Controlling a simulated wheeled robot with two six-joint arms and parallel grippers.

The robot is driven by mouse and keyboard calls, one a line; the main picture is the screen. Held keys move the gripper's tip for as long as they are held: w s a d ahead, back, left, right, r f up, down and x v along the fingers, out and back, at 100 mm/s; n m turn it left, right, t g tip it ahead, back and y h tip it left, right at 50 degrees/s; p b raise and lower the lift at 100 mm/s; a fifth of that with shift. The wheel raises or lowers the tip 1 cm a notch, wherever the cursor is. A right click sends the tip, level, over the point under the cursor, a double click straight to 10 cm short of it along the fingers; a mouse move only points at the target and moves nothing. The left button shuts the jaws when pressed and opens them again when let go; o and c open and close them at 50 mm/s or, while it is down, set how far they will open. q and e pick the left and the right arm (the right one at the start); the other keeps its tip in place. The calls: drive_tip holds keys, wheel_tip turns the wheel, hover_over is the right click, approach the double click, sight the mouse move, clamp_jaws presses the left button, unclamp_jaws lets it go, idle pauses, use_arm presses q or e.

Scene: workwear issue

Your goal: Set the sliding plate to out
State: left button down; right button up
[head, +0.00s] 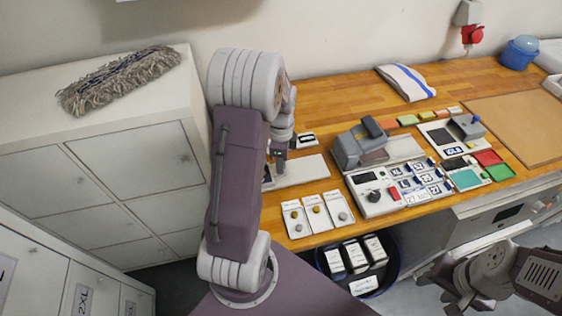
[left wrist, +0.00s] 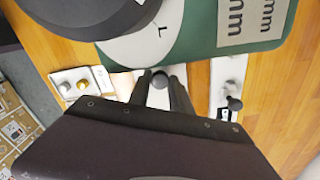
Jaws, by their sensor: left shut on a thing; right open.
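In the left wrist view my left gripper (left wrist: 160,82) is shut on a small dark round knob (left wrist: 160,80), above a pale strip that the fingers partly hide. This appears to be the sliding plate's knob, but the plate's position cannot be read. In the head view my left gripper (head: 278,160) is largely hidden behind my arm, at the left end of the wooden counter. A pale flat plate (head: 308,171) lies just right of it; I cannot tell whether it is the sliding plate. My right gripper (head: 452,292) is open and empty, low at the right, in front of the counter.
Several white cards with knobs (head: 315,213) lie at the counter's front edge. A grey press-like device (head: 358,145) and a control panel stand to the right. A dark bin (head: 391,270) with white packets is below. White cabinets (head: 135,160) stand left.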

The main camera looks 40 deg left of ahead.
idle(0.6)
use_arm(q)
drive_tip(key=w+d+p, duration=0.1)
drive_tip(key=w+d, duration=0.1)
drive_tip(key=w+d+p, duration=0.1)
drive_tip(key=w, duration=0.2)
drive_tip(key=w+d+p, duration=0.1)
drive_tip(key=w+d, duration=0.1)
drive_tip(key=shift+w+d+r, duration=0.15)
drive_tip(key=shift+d+r, duration=0.1)
drive_tip(key=shift+d, duration=0.1)
drive_tip(key=w+d, duration=0.2)
drive_tip(key=w, duration=0.1)
drive_tip(key=shift+w+d+f+p, duration=0.15)
drive_tip(key=shift+w+d+p, duration=0.1)
drive_tip(key=shift+d+p, duration=0.15)
drive_tip(key=shift+s+a, duration=0.15)
drive_tip(key=shift+a, duration=0.05)
drive_tip(key=c, duration=1.2)
unclamp_jaws()
drive_tip(key=shift+d, duration=0.1)
drive_tip(key=shift+c, duration=0.2)
drive_tip(key=shift+o, duration=0.4)
drive_tip(key=shift+d, duration=0.1)
use_arm(e)
drive_tip(key=r, duration=0.1)
drive_tip(key=w+d+r, duration=0.1)
drive_tip(key=w+r, duration=0.1)
drive_tip(key=shift+d+r, duration=0.3)
drive_tip(key=shift+r, duration=0.05)
